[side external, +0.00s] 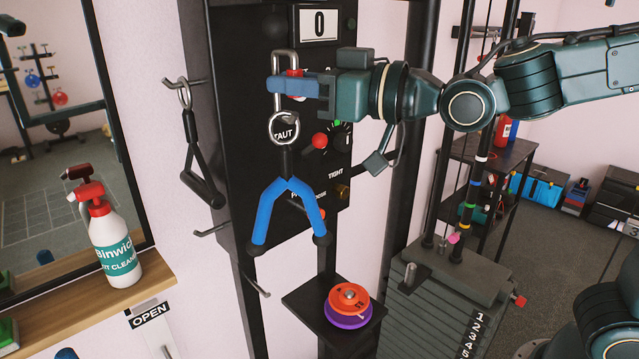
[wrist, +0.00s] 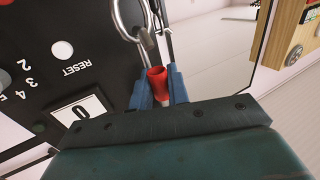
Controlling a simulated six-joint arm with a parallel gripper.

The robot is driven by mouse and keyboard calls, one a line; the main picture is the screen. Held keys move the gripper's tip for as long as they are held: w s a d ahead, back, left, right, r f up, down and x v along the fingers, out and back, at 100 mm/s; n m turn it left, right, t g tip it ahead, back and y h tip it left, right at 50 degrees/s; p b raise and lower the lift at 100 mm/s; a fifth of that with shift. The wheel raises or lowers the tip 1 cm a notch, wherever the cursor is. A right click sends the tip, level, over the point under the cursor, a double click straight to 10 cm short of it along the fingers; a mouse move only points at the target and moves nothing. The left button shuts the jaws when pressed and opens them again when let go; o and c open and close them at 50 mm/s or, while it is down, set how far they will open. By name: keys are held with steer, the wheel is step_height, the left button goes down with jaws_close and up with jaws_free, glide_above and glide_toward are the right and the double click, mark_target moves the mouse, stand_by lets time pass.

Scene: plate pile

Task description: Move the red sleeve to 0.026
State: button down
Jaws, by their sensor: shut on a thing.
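The red sleeve (wrist: 157,80) sits between the two blue fingers of my gripper (wrist: 160,90) in the wrist view. My gripper (side external: 290,86) is shut on it. The sleeve is on one side of a grey metal link (side external: 277,60), which also shows in the wrist view (wrist: 121,22). In the side view the fingers mostly hide the sleeve. Below the link hangs a round ring (side external: 284,128), with a blue and black V-shaped rope handle (side external: 268,210) under it. A counter (side external: 319,23) on the dark panel reads 0.
The black panel (side external: 240,90) with a red knob (side external: 319,141) and a dial stands close behind my gripper. A black handle (side external: 203,180) hangs on a hook to the left. An orange plate (side external: 347,299) lies on a purple one on a small shelf. A spray bottle (side external: 113,245) stands at left.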

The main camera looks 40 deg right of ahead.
steer(key=shift+f, duration=0.6)
steer(key=c, duration=1.3)
jaws_free()
steer(key=shift+s, duration=0.15)
steer(key=shift+v, duration=6.75)
steer(key=shift+d+f, duration=0.1)
steer(key=shift+d, duration=0.05)
steer(key=s+d+f+m+g+h, duration=0.1)
steer(key=s+d+f+g+h, duration=0.1)
steer(key=s+d+f+g, duration=0.1)
steer(key=s+d+f+m+g+h, duration=0.2)
steer(key=s+d+f+g, duration=0.1)
steer(key=f, duration=0.4)
steer(key=s+d+f+m+g+h, duration=0.1)
steer(key=s+d+f+g+h, duration=0.2)
steer(key=s+d+f+g, duration=0.1)
steer(key=shift+s+d+f+m+g, duration=0.15)
steer(key=shift+d+f+g, duration=0.1)
steer(key=shift+d+f, duration=0.25)
steer(key=shift+w+d+f+m+g, duration=0.15)
steer(key=shift+d+f+g, duration=0.15)
steer(key=shift+d, duration=0.45)
